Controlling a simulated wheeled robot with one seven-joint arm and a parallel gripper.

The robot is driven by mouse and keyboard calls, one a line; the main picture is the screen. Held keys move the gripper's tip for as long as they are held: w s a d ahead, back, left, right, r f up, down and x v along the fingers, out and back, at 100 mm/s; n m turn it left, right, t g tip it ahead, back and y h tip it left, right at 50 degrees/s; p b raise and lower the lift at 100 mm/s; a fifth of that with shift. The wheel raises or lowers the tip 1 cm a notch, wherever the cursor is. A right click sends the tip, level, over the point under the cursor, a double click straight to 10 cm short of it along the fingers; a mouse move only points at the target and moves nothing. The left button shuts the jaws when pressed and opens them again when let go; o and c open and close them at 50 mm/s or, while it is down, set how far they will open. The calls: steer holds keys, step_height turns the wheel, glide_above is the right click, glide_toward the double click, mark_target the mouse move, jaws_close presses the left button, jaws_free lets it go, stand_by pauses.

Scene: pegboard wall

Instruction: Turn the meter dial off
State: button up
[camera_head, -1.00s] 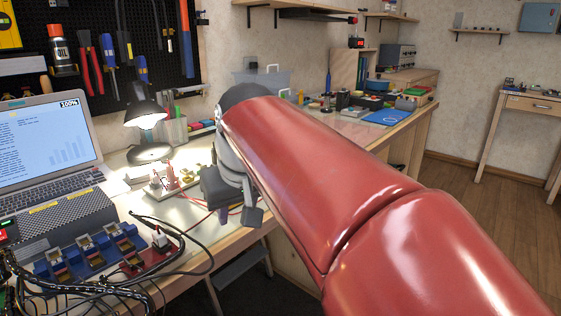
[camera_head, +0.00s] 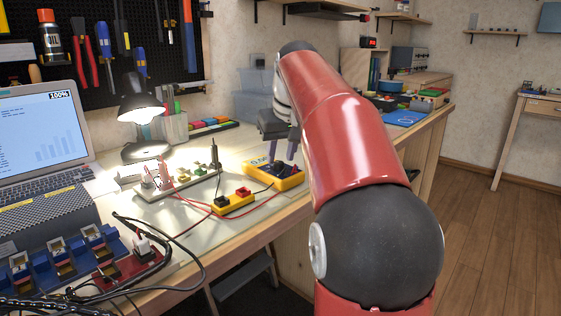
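The yellow meter (camera_head: 289,181) lies on the workbench, right of the lamp's lit area. Its dark dial area (camera_head: 281,169) shows only in part, and the dial's setting cannot be read. My gripper (camera_head: 283,157) points down over the meter, with its two grey fingers apart and a gap between them. The fingertips are close above or at the dial; I cannot tell whether they touch it. My red arm reaches in from the right and covers what lies behind the meter.
A yellow block with red and black parts (camera_head: 233,203) and red and black wires lie in front of the meter. A white board with upright parts (camera_head: 175,183) is to the left. The laptop (camera_head: 40,135) and lamp (camera_head: 140,108) stand farther left.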

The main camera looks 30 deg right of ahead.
steer(key=shift+x, duration=0.9)
jaws_close()
steer(key=shift+r, duration=0.1)
steer(key=n+p, duration=0.1)
steer(key=n, duration=0.1)
steer(key=n+y+p, duration=0.1)
steer(key=n+p, duration=0.1)
steer(key=shift+d+r+n+y+p, duration=0.15)
steer(key=shift+d+n+y+p, duration=0.05)
steer(key=shift+n+y+p, duration=0.1)
steer(key=shift+w+d+n+g+y+p, duration=0.15)
steer(key=shift+n+y+p, duration=0.25)
steer(key=shift+n+p, duration=0.5)
steer(key=shift+s+n+g+y+p, duration=0.1)
steer(key=shift+n+g+y+p, duration=0.25)
steer(key=shift+n, duration=0.85)
steer(key=shift+f, duration=0.2)
